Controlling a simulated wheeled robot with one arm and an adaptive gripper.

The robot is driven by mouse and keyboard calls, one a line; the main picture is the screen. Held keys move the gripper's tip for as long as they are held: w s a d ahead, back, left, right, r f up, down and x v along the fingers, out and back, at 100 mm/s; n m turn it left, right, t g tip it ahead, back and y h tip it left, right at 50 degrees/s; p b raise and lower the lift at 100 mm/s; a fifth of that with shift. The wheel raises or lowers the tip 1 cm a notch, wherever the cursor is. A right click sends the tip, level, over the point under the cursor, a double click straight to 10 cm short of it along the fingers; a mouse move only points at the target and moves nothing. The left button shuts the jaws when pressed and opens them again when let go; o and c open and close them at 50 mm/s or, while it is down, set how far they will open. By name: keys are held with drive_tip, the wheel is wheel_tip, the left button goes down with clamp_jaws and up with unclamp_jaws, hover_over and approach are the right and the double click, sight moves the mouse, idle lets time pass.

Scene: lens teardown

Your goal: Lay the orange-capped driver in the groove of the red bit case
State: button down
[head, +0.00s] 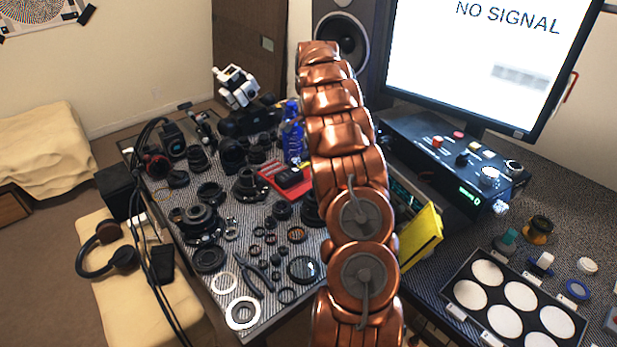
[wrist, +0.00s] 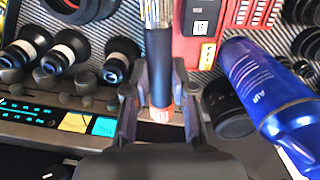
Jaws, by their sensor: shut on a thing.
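In the wrist view my gripper (wrist: 160,92) is shut on the driver (wrist: 160,66), with a finger on each side of its dark handle. The orange-red cap (wrist: 161,115) points toward the bottom of the picture, and a silver ribbed part runs up to the top edge. The red bit case (wrist: 208,48) lies just right of the driver, partly cut off by the top edge. I cannot make out its groove clearly. In the head view the red case (head: 268,180) lies on the table left of my arm. My gripper and the driver are hidden there.
A blue air can (wrist: 262,85) is close right of the case; it stands behind it in the head view (head: 292,138). Black lens parts (wrist: 65,50) lie to the left. Lens rings (head: 242,312) and pliers (head: 258,280) crowd the table's front.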

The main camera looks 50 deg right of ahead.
drive_tip(key=shift+s+d+f, duration=0.15)
drive_tip(key=shift+d+f, duration=0.05)
drive_tip(key=shift+d, duration=0.2)
wheel_tip(320, 180, down, 5)
drive_tip(key=shift+s+d+p, duration=0.1)
drive_tip(key=shift+s+p, duration=0.05)
drive_tip(key=shift+p, duration=0.6)
wheel_tip(320, 180, down, 4)
drive_tip(key=shift+f+p, duration=0.1)
drive_tip(key=shift+p, duration=0.4)
drive_tip(key=shift+f, duration=0.15)
drive_tip(key=shift+f, duration=0.3)
drive_tip(key=c, duration=1.2)
unclamp_jaws()
drive_tip(key=shift+c, duration=0.2)
